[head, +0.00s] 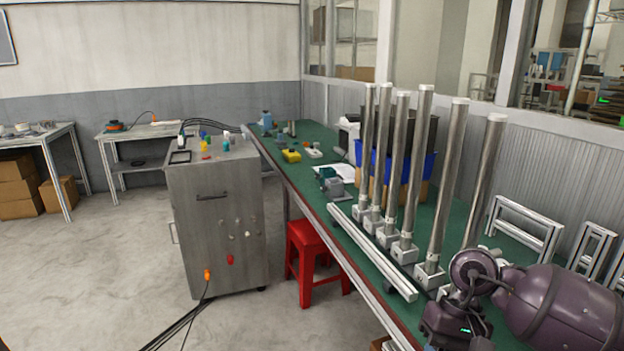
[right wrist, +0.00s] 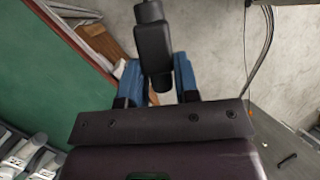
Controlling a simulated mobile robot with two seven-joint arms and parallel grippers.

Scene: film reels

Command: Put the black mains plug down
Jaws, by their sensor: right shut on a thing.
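The black mains plug (right wrist: 153,46) is in the right wrist view, between the two blue fingers of my right gripper (right wrist: 157,76). The fingers are shut on it, one on each side, and its far end sticks out beyond them. Grey floor shows behind it, beside the green-topped bench (right wrist: 42,80). In the head view my purple arm is at the lower right over the bench (head: 318,170); the right gripper and plug do not show there. My left gripper is in neither view.
A grey metal cabinet (head: 215,215) with an orange connector (head: 207,274) and hanging cables stands left of the bench. A red stool (head: 306,262) is beside it. Several upright metal posts (head: 406,170) crowd the bench's right part. Open floor lies left.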

